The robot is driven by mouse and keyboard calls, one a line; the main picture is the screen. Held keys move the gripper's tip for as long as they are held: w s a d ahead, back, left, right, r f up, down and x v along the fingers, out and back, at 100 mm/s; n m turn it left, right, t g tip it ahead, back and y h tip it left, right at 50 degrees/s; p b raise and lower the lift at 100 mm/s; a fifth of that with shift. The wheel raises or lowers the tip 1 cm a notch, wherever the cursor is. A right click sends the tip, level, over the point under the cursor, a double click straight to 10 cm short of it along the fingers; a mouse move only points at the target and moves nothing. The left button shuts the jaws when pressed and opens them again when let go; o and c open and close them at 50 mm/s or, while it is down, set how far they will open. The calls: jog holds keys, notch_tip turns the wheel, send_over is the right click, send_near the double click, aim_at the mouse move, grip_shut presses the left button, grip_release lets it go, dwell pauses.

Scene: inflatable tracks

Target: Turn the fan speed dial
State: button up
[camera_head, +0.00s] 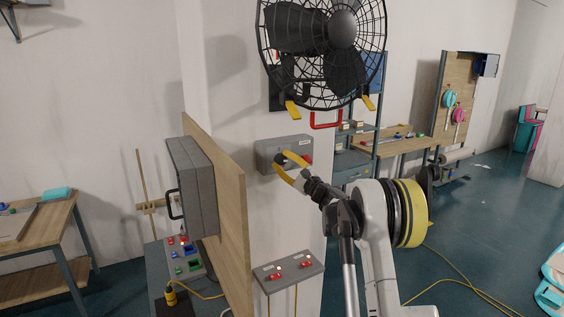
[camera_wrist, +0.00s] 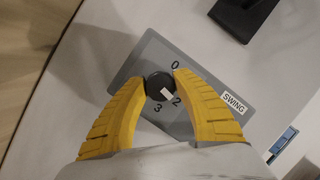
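The fan speed dial (camera_wrist: 160,86) is a round black knob on a grey panel (camera_wrist: 190,118), with numbers 0, 2 and 3 showing around it. Its white mark points toward the 2. The panel (camera_head: 268,143) is mounted on the wall below the black fan (camera_head: 322,50) in the head view. My gripper (camera_wrist: 161,77) has its yellow fingertips on either side of the dial, seeming to touch it at both sides. In the head view my gripper (camera_head: 287,160) partly hides the dial. The right finger covers part of the panel face.
A SWING label (camera_wrist: 234,103) is on the panel's right. A wooden board (camera_head: 220,190) with a grey box stands at left. A lower switch box (camera_head: 290,272) with red switches is below.

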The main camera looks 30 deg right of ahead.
dwell(0.4)
jog(key=n+g+y+b, duration=0.1)
jog(key=n+b, duration=0.1)
jog(key=n, duration=0.2)
jog(key=shift+n+b, duration=0.3)
jog(key=n+g, duration=0.1)
jog(key=n, duration=0.2)
jog(key=n+g+b, duration=0.1)
jog(key=n, duration=0.1)
jog(key=shift+n+y, duration=0.3)
jog(key=shift+n, duration=0.1)
jog(key=n+g, duration=0.1)
jog(key=n, duration=0.1)
jog(key=n+h, duration=0.1)
jog(key=n, duration=0.1)
jog(key=shift+n+g+b, duration=0.4)
jog(key=n+g+h, duration=0.1)
jog(key=n, duration=0.3)
jog(key=shift+h, duration=0.3)
jog(key=o, duration=1.2)
jog(key=shift+w, duration=0.1)
